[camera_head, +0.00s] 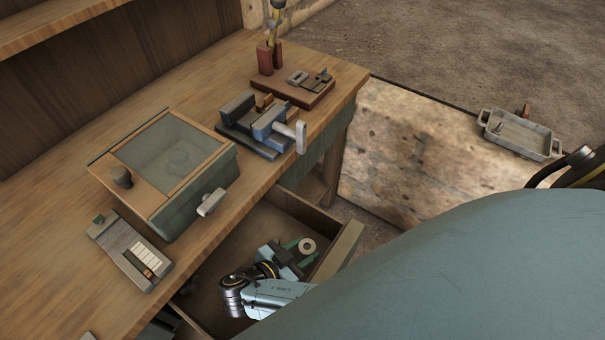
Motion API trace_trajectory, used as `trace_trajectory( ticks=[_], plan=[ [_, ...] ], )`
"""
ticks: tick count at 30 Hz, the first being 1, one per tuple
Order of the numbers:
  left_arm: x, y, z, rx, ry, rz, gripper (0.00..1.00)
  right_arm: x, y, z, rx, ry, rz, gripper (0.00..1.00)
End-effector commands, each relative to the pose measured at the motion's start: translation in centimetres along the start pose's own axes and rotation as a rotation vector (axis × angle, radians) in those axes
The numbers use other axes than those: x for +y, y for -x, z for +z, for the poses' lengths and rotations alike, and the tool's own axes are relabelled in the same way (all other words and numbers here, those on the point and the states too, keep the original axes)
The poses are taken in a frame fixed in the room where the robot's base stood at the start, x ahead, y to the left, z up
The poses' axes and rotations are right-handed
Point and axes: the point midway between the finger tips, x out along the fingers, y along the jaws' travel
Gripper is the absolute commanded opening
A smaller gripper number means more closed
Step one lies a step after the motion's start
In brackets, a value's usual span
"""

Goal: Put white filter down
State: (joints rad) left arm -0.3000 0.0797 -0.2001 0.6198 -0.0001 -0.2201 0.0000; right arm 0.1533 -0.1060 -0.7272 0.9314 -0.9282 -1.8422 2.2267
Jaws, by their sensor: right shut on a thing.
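My right gripper (291,257) is low inside the open drawer (343,250) under the workbench. Its jaws are shut on a small round piece with a pale ring-shaped end and a dark centre, which looks like the white filter (307,246). The filter is near the drawer's right wall. I cannot tell whether it touches the drawer floor. Part of the filter is hidden by the green and dark gripper parts. My left gripper is not in view.
On the workbench (65,172) stand a glass-topped box (185,210), a keypad device (131,252), a blue-grey vise (262,126) and a red-brown board (296,88). A grey tray (518,137) is at the far right.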

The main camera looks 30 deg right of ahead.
Motion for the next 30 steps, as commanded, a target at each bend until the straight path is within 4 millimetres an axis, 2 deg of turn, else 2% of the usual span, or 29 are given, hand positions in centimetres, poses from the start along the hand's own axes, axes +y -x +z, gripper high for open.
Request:
trace_trajectory(
  ticks=[2, 3, 8, 19, 23, 30],
  plan=[
    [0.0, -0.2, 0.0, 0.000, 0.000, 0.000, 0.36, 0.0, -0.1, 0.2, 0.001, 0.000, 0.000, 0.12],
    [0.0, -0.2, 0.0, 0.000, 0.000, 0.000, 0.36, 0.0, -0.1, 0.2, 0.001, 0.001, 0.000, 0.41],
    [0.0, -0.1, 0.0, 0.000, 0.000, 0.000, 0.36, 0.0, -0.1, 0.1, 0.001, 0.001, 0.000, 0.60],
    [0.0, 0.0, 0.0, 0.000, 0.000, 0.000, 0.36, 0.0, 0.4, 0.0, -0.001, 0.001, 0.000, 0.60],
    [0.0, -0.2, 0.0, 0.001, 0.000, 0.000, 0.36, 0.0, 2.4, 0.1, -0.004, 0.000, 0.000, 0.60],
    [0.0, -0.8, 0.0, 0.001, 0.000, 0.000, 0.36, 0.0, 7.7, 0.1, -0.004, 0.000, 0.000, 0.60]
  ],
)
